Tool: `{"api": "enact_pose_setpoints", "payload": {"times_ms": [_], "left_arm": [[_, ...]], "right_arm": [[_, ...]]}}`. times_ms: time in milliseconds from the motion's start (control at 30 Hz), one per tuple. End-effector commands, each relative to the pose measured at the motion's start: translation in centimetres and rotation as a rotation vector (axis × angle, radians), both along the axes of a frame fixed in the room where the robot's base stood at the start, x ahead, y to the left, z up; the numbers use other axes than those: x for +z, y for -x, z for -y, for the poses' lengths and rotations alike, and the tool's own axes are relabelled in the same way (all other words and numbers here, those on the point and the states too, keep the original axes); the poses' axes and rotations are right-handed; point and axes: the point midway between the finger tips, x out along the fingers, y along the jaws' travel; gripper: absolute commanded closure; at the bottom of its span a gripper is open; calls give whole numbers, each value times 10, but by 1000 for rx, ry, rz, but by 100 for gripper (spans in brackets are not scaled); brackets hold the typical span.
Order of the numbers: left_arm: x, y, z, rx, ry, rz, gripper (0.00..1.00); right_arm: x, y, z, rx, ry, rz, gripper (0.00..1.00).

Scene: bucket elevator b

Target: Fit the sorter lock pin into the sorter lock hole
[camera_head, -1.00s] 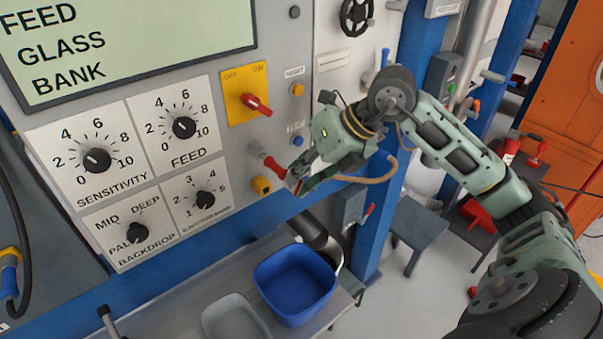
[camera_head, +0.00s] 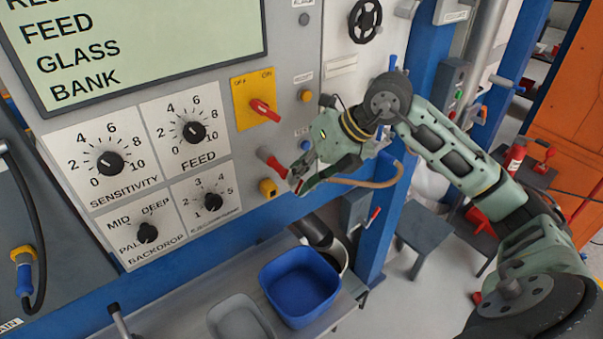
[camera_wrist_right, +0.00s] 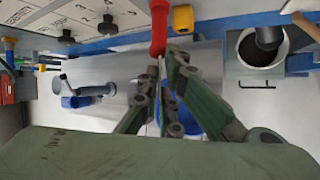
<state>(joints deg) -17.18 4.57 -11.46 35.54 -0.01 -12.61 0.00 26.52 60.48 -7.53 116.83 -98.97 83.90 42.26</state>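The sorter lock pin (camera_head: 272,162) shows as a red handle close to the grey panel, left of my right gripper's tips. In the right wrist view the red handle (camera_wrist_right: 158,27) stands beyond the fingertips. My right gripper (camera_head: 296,180) has its fingers drawn together on the handle's near end; in the wrist view they converge there (camera_wrist_right: 163,66). The far end of the pin meets or nearly meets the panel. The lock hole is not visible behind it, so I cannot tell how deep the pin sits. My left gripper is not in view.
A yellow knob (camera_head: 268,188) is just below the pin. A red switch on a yellow plate (camera_head: 254,98) is above. A blue bin (camera_head: 300,283) and a grey tray (camera_head: 240,318) stand below. A blue post (camera_head: 385,215) is close to my right arm.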

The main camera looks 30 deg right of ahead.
Motion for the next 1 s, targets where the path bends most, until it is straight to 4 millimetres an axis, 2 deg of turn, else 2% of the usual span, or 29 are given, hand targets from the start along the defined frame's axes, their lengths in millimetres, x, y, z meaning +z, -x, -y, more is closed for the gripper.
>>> {"api": "enact_pose_setpoints", "payload": {"times_ms": [33,100,300,667,767,1000], "left_arm": [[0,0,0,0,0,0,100],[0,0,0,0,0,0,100],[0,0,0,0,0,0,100],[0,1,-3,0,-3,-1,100],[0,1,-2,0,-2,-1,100],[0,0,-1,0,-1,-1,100]], "right_arm": [[1,-1,0,-2,-2,6,100],[1,-2,0,-2,-2,6,91],[1,-1,0,-2,-2,5,73],[4,1,2,-2,0,4,73],[12,5,7,-4,2,5,73],[52,27,28,-3,5,6,73]]}}
